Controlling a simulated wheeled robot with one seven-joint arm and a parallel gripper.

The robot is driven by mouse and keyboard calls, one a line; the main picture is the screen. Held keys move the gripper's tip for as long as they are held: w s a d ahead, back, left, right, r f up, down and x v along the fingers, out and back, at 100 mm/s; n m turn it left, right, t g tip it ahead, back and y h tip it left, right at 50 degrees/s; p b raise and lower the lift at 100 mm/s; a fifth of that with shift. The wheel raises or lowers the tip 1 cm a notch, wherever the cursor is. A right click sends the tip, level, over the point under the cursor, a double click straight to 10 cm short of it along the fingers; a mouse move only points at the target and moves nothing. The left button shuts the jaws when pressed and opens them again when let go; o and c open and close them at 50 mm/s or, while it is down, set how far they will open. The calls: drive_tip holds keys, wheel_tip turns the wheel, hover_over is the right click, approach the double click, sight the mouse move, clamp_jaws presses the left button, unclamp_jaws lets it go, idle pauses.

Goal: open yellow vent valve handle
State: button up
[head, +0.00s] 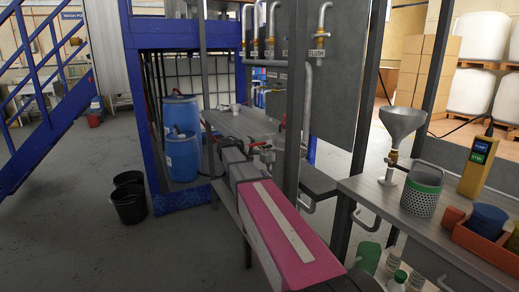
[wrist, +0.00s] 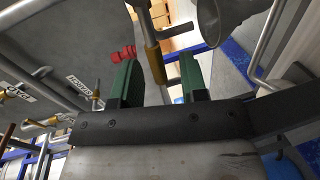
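In the wrist view my gripper (wrist: 155,75) is open, with its two green finger pads apart. A grey pipe with a yellow-brass sleeve (wrist: 153,62) shows in the gap between them; I cannot tell whether it lies between the pads or beyond them. A red handle (wrist: 123,53) is just left of that pipe. In the head view a row of pipes with yellow-brass valves (head: 270,48) hangs at the top middle. I cannot tell which is the vent handle.
In the head view a metal funnel (head: 402,122) and a perforated green-rimmed cup (head: 422,190) stand on the right bench, beside a yellow meter (head: 478,165). Blue drums (head: 182,155) and black buckets (head: 130,200) stand at the left. A grey post (head: 296,100) rises mid-view.

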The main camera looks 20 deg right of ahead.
drive_tip(key=v, duration=1)
